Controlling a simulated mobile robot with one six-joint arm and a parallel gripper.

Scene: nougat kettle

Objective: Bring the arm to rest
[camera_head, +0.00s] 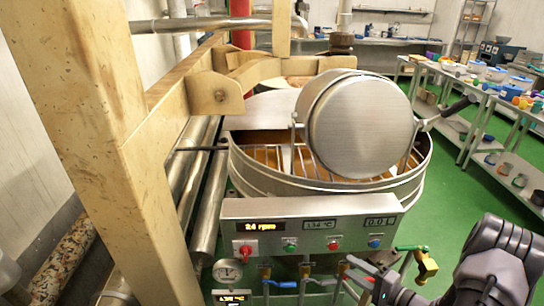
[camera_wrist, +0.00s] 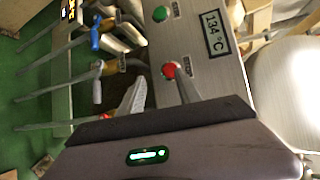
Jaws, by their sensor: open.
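My gripper (camera_head: 356,276) is at the lower right of the head view, just below and in front of the kettle's control panel (camera_head: 308,214). Its fingers show apart in the wrist view (camera_wrist: 158,92), with nothing held between them. A red button (camera_head: 333,245) is close to the fingertips; it also shows in the wrist view (camera_wrist: 168,70) beside one fingertip. Whether they touch, I cannot tell. My arm reaches in from the lower right corner.
The round kettle (camera_head: 245,175) stands behind the panel with a tilted metal drum (camera_head: 360,124) above it. Below the panel are valves and pipes, including a brass valve with a green handle (camera_head: 426,265). A beige frame (camera_head: 85,110) stands left. Green floor (camera_head: 455,200) is clear at right.

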